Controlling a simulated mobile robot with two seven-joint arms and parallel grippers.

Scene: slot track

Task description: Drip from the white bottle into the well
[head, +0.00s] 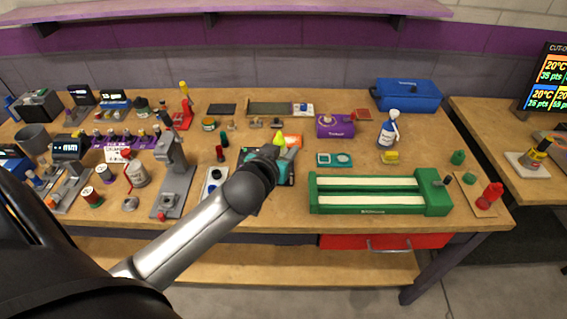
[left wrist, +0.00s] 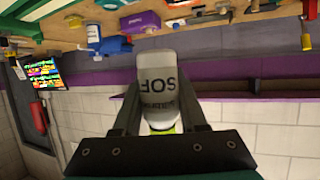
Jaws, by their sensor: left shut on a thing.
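My left gripper (head: 283,155) is over the middle of the bench, above a dark mat. In the left wrist view it is shut on a white bottle (left wrist: 158,75) with dark lettering, which lies between the two fingers. A yellow-green tip (head: 279,139) shows at the gripper in the head view; the rest of the bottle is mostly hidden there. A teal block with a round pale spot (head: 343,159) lies to the right of the gripper, apart from it. I cannot tell for sure which thing is the well. My right gripper is not in view.
A green slot track (head: 370,207) lies front right. A white and blue spray bottle (head: 386,133), a purple box (head: 335,126) and a blue toolbox (head: 407,94) stand behind. A grey stand (head: 173,180) is to the left. Some bare bench shows around the teal block.

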